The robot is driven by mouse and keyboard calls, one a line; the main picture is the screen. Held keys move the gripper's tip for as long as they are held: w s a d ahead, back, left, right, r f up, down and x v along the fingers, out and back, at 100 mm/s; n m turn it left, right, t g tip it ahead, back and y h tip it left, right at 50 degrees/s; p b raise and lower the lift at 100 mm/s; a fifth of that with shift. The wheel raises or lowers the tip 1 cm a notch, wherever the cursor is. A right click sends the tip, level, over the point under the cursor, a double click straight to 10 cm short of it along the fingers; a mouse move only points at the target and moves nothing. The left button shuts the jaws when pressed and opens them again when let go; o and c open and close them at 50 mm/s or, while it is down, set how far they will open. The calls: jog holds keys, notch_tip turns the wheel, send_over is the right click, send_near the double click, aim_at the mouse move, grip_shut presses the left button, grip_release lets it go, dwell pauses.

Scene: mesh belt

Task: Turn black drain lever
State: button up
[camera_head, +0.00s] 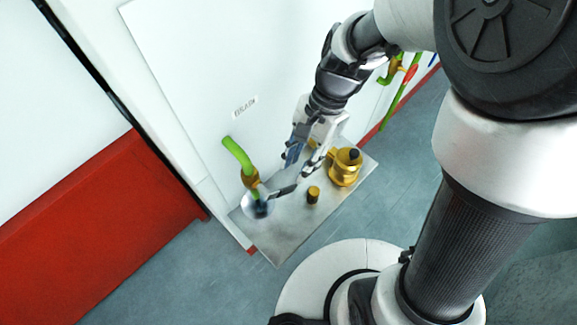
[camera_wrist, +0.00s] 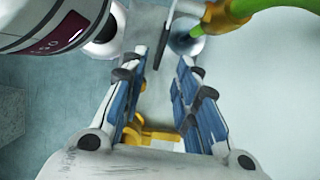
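The black drain lever (camera_head: 283,191) sticks out to the right from a brass valve (camera_head: 250,178) under a green pipe, above the metal shelf. In the wrist view the lever (camera_wrist: 162,42) is a thin dark bar beyond the fingertips, near the brass valve (camera_wrist: 218,18). My gripper (camera_head: 298,168) points down close to the lever's free end, apart from it as far as I can tell. In the wrist view my gripper (camera_wrist: 160,75) is open, its blue-padded fingers wide apart with nothing held between them.
The metal shelf (camera_head: 285,232) carries a brass fitting with a black knob (camera_head: 345,168), a short brass post (camera_head: 313,194) and a shiny round cup (camera_head: 256,208) under the valve. A white panel (camera_head: 190,65) stands behind. More green pipe (camera_head: 400,100) is at right.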

aim_at(289, 187)
jog(key=b+x, duration=0.2)
jog(key=x, duration=0.7)
jog(key=shift+s+a+f+b, duration=0.1)
jog(key=shift+a+f+b, duration=0.1)
jog(key=shift+b, duration=0.1)
jog(key=shift+c, duration=0.3)
grip_shut()
